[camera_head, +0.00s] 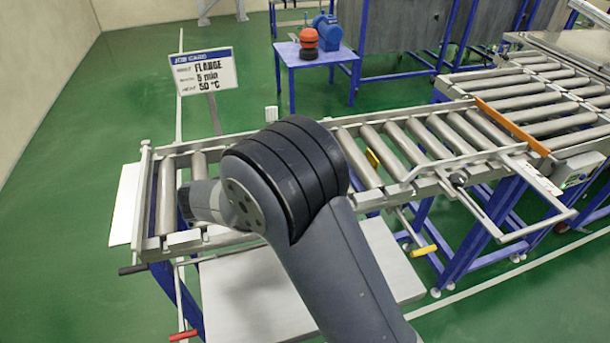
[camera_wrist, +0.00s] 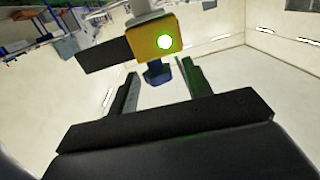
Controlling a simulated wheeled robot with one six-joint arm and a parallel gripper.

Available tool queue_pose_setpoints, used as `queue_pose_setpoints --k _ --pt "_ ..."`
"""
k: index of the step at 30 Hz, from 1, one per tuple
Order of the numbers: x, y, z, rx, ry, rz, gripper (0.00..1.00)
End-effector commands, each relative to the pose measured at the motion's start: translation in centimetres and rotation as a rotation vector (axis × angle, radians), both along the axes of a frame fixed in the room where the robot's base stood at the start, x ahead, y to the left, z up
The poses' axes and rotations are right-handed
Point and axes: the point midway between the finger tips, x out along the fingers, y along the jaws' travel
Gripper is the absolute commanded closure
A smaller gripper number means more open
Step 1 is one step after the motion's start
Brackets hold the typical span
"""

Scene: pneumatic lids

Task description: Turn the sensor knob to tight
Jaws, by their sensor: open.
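The sensor is a yellow box (camera_wrist: 150,40) with a lit green round lamp, at the top middle of the wrist view. A dark blue knob (camera_wrist: 158,73) sticks out from the side of the box that faces my gripper. My gripper (camera_wrist: 158,68) is open, with one finger to the left of the knob and one to the right. I see gaps on both sides, so the fingers do not appear to press on it. Whether the knob is at tight is not readable. In the head view my own arm hides the gripper and the sensor.
A roller conveyor (camera_head: 405,147) runs across behind my arm, with an orange bar (camera_head: 512,127) at its right. A job card sign (camera_head: 203,70) reads FLANGE, 5 min, 50 °C. A blue table (camera_head: 318,56) stands behind. A dark plate (camera_wrist: 103,57) adjoins the yellow box.

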Motion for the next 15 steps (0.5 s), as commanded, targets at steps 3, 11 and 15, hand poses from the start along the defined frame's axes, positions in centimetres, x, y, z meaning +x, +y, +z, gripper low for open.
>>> queue_pose_setpoints --k 3,11,15 --pt "-0.8 2.3 -0.2 0.001 -0.001 0.005 0.53" --pt "-2.6 7.0 1.0 -0.001 0.004 0.000 0.53" --pt "-2.9 7.8 1.0 -0.002 0.005 0.001 0.53"
